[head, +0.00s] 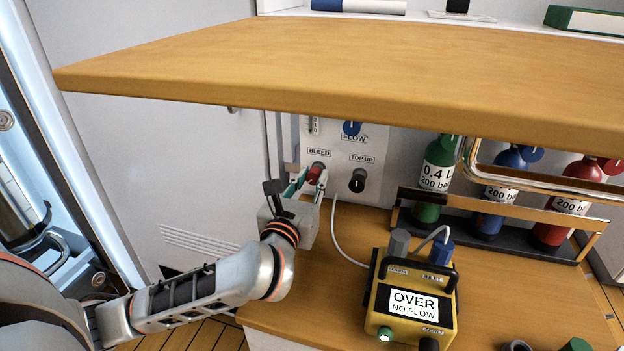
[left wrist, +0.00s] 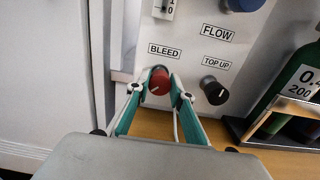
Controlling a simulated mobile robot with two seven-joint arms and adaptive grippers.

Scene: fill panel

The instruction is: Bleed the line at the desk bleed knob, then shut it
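The red bleed knob (head: 314,173) is on the white panel under the desk shelf, below its BLEED label (head: 319,153). It also shows in the left wrist view (left wrist: 159,81), with a white pointer mark towards its lower left. My left gripper (head: 314,178) has its green fingers on both sides of the knob, seemingly closed against it. The yellow meter box (head: 411,304) on the desk reads OVER, NO FLOW, and has a lit green lamp. My right gripper is not in view.
The black TOP UP knob (head: 357,180) is close to the right of the bleed knob, and the blue FLOW knob (head: 351,128) is above. A wooden shelf (head: 330,65) overhangs the panel. Green, blue and red bottles stand in a rack (head: 480,205) at right. A white hose hangs near the panel.

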